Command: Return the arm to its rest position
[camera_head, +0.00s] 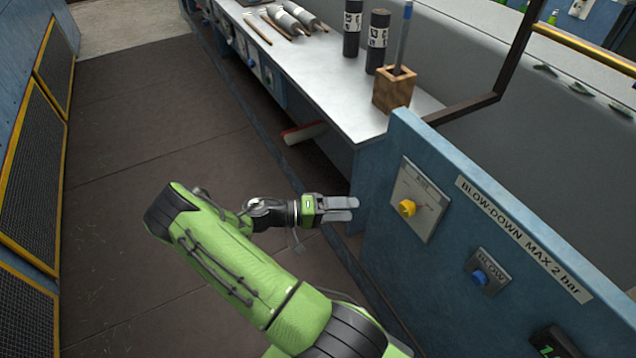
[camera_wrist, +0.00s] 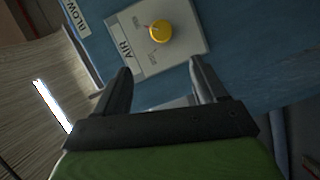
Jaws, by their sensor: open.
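My green arm reaches out from the bottom of the head view, bent at the elbow. My gripper (camera_head: 345,209) points right, toward the blue panel (camera_head: 445,190). Its fingers are apart and empty, a short way left of the panel's AIR plate. In the wrist view my gripper (camera_wrist: 160,85) shows both dark fingers spread, with nothing between them. The yellow knob (camera_head: 407,208) sits on the AIR plate; it also shows in the wrist view (camera_wrist: 160,31), beyond the fingertips. I cannot tell the exact gap between fingers and plate.
A blue BLOW button (camera_head: 480,278) is lower right on the panel. A workbench (camera_head: 335,95) behind carries dark cylinders (camera_head: 377,40) and a wooden block (camera_head: 394,90). A red-ended object (camera_head: 303,132) juts out under the bench. Brown floor (camera_head: 130,160) at left is clear, beside yellow-framed mesh panels (camera_head: 25,170).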

